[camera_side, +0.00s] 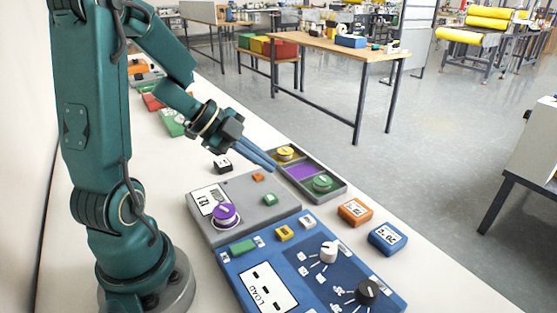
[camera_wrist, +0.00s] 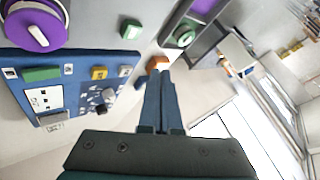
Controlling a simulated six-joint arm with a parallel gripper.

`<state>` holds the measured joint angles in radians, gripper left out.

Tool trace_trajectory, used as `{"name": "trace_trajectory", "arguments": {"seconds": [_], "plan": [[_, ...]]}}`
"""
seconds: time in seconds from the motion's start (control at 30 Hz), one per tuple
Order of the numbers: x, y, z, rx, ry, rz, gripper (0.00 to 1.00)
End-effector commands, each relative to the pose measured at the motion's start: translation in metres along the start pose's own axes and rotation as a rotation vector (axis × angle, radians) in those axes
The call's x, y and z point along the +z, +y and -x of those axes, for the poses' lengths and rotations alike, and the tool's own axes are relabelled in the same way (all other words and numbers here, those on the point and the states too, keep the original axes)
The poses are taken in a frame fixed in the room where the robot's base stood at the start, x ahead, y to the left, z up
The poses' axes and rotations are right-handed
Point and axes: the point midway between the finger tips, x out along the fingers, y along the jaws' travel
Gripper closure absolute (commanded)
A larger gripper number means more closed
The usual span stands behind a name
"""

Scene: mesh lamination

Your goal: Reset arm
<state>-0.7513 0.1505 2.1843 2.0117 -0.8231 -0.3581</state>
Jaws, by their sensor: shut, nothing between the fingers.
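My gripper (camera_side: 270,163) is shut and empty, with its blue fingers together. In the side view it is in the air above the back of the grey panel, near the dark tray. The grey panel (camera_side: 260,215) bears a purple knob (camera_side: 224,214), a white label and small orange and green buttons. The blue panel (camera_side: 262,255) in front bears a LOAD display, a white knob (camera_side: 328,251) and a black knob (camera_side: 368,291).
The dark tray (camera_side: 338,193) holds a yellow knob (camera_side: 285,153), a purple piece (camera_side: 300,171) and a green knob (camera_side: 322,183). An orange block (camera_side: 354,211) and a blue block (camera_side: 387,238) lie at the right. A black block (camera_side: 222,165) lies behind the grey panel.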

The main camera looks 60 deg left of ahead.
Motion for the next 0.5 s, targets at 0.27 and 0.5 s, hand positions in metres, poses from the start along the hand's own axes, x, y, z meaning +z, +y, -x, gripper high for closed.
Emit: {"name": "trace_trajectory", "arguments": {"seconds": [0.27,0.5], "plan": [[-0.070,-0.027,0.003,-0.128,0.073,-0.144,1.00],[-0.129,-0.083,0.040,-0.549,0.053,0.038,1.00]]}}
